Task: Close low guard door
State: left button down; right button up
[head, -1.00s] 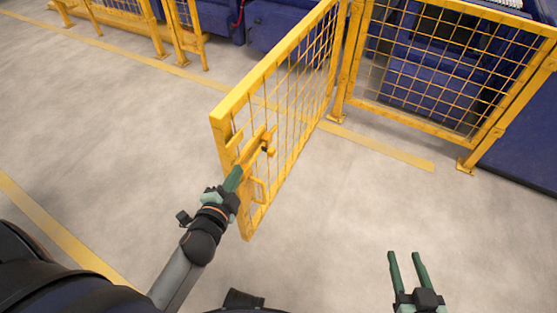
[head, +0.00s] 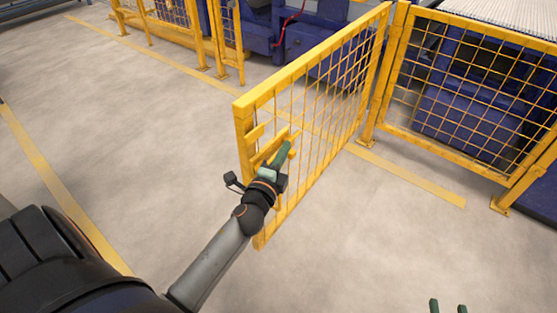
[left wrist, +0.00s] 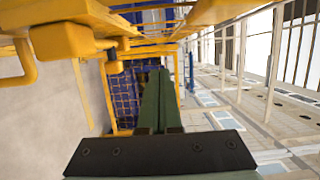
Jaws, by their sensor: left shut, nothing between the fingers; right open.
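The low guard door (head: 318,100) is a yellow frame with wire mesh. It stands open, swung out from its hinge post toward me in the head view. Its latch bar and handle (head: 268,147) are near its free end. My left gripper (head: 285,150) is shut and empty at the latch end of the door, overlapping the mesh; I cannot tell if it touches. In the left wrist view its closed green fingers (left wrist: 158,95) point along the yellow frame (left wrist: 80,20). My right gripper (head: 448,305) is open and empty at the bottom edge, mostly out of frame.
A fixed yellow mesh panel (head: 470,85) joins the hinge post at the right, with blue machinery (head: 480,115) behind it. More yellow fence (head: 225,40) stands at the back left. The grey floor (head: 150,130) left of the door is clear, with yellow lines.

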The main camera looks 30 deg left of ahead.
aim_at(276, 136)
pick_arm(q)
jog(key=w+a, duration=0.3)
jog(key=a, duration=0.1)
jog(key=shift+w, duration=0.35)
jog(key=shift+a, duration=0.4)
